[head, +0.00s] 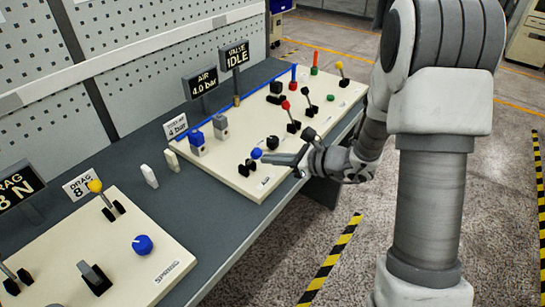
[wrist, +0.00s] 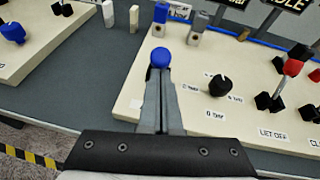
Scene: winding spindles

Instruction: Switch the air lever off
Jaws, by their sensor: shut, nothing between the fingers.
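A blue-balled lever (head: 257,153) stands at the near left of the cream panel (head: 232,180); I take it for the air lever. Its ball also shows in the wrist view (wrist: 160,57), just beyond my fingertips. Its stem is mostly hidden behind my fingers there. In the head view its black base shows below the ball. My gripper (head: 266,157) is shut and empty, pointing left over the panel with its tips at the ball; in the wrist view the fingers (wrist: 158,74) lie together. I cannot tell whether they touch it. The air display (head: 203,83) reads 4.0 bar.
A black knob (wrist: 219,85) with bar marks sits right of the fingers. Red-topped (head: 286,105) and black-topped levers stand farther along. Blue and grey blocks (head: 196,142) stand behind. A second panel (head: 150,215) with a yellow-balled lever lies left, across bare grey bench (head: 215,240).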

